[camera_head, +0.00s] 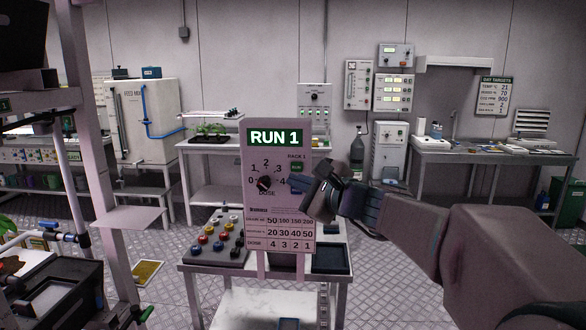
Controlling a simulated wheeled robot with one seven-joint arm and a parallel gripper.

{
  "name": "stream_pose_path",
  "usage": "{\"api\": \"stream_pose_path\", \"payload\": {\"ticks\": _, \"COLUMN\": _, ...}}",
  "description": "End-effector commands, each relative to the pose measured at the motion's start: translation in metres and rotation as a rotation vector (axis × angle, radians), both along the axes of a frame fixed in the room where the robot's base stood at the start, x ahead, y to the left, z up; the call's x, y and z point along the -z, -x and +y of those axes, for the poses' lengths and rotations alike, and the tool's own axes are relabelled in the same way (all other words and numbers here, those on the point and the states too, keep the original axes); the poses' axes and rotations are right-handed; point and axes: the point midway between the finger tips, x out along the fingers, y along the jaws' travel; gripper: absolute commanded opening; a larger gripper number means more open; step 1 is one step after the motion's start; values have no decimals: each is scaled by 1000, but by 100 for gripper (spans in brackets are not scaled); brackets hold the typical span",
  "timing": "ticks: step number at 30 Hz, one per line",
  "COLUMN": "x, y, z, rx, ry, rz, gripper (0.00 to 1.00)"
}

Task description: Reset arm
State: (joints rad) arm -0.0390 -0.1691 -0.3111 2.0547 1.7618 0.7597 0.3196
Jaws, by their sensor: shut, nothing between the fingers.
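My gripper (299,186) is in front of the right side of a grey control panel headed RUN 1 (275,137). Its fingers are shut and empty, close to the panel's right half. Whether they touch the panel, I cannot tell. My arm (420,230) reaches in from the lower right. The panel has a dark dose dial (264,184) with numbers around it, left of my fingers. A lit green RUN button (296,168) sits just above the fingertips. Part of the panel's right edge is hidden behind my gripper.
A button box (217,238) with coloured knobs stands on a small table left of the panel. A black tray (330,257) lies to the right. A metal rack (92,170) stands at left. Benches with equipment (480,156) line the back wall.

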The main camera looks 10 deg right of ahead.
Motion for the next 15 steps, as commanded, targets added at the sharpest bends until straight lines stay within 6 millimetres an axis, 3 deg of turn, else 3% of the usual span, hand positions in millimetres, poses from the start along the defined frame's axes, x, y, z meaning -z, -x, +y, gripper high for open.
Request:
{"api": "stream_pose_path", "payload": {"ticks": 4, "x": 0, "y": 0, "z": 0, "rx": 0, "ry": 0, "rz": 0, "gripper": 0}}
{"api": "stream_pose_path", "payload": {"ticks": 7, "x": 12, "y": 11, "z": 13, "rx": -51, "ry": 87, "rz": 16, "gripper": 0}}
{"api": "stream_pose_path", "payload": {"ticks": 15, "x": 83, "y": 79, "z": 61, "rx": -340, "ry": 559, "rz": 84, "gripper": 0}}
